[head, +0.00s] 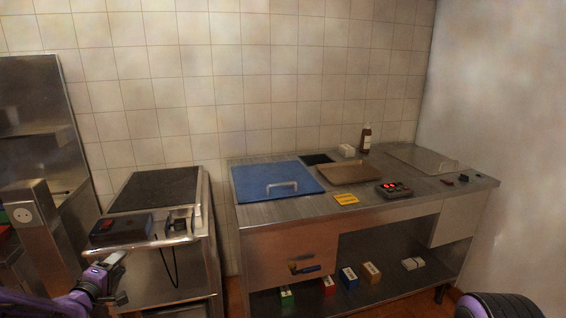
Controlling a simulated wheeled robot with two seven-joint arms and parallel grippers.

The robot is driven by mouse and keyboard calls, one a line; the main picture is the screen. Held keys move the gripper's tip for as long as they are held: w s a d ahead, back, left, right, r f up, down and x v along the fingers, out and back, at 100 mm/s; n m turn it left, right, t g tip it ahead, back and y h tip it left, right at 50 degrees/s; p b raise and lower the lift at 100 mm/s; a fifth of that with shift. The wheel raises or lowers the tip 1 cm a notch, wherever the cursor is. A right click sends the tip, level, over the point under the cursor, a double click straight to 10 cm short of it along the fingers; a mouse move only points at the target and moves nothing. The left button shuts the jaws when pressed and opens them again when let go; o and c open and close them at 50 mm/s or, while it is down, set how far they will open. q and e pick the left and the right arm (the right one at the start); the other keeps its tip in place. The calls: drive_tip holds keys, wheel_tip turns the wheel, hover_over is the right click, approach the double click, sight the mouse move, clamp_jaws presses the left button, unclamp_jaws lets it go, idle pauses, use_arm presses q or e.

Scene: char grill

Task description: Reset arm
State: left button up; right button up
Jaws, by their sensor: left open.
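My left gripper (108,272) is at the lower left of the head view, at the end of a purple arm link. It is open, and I see nothing between its fingers. It is in front of the steel grill unit (198,235), below its front top edge; I cannot tell whether it touches the front. At the lower right corner a dark, rounded part with a purple rim shows, which looks like part of my own body. My right gripper is not in view.
A steel counter (290,226) holds a blue lid (275,176), a brown tray (355,181), a bottle (366,138), a yellow card (346,198) and a device with red digits (393,190). Several small boxes (348,275) stand on its lower shelf. A steel post with a socket (33,214) stands left.

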use_arm(q)
drive_tip(key=s+d+f+m+g+y, duration=0.2)
drive_tip(key=s+d+f+m+g, duration=0.35)
drive_tip(key=s+d+f, duration=0.85)
drive_tip(key=s+d+f+m+g, duration=0.1)
drive_tip(key=s+f, duration=0.3)
drive_tip(key=s, duration=0.4)
drive_tip(key=s+d+f+m+g, duration=0.1)
drive_tip(key=s+d+f+g, duration=0.2)
drive_tip(key=s, duration=0.5)
drive_tip(key=s+d+f+m+g, duration=0.2)
drive_tip(key=s+d+f+g, duration=0.1)
drive_tip(key=s, duration=0.4)
drive_tip(key=shift+s+d+f, duration=0.2)
drive_tip(key=shift+s+f, duration=0.2)
drive_tip(key=shift+f, duration=0.4)
drive_tip(key=shift+g, duration=0.25)
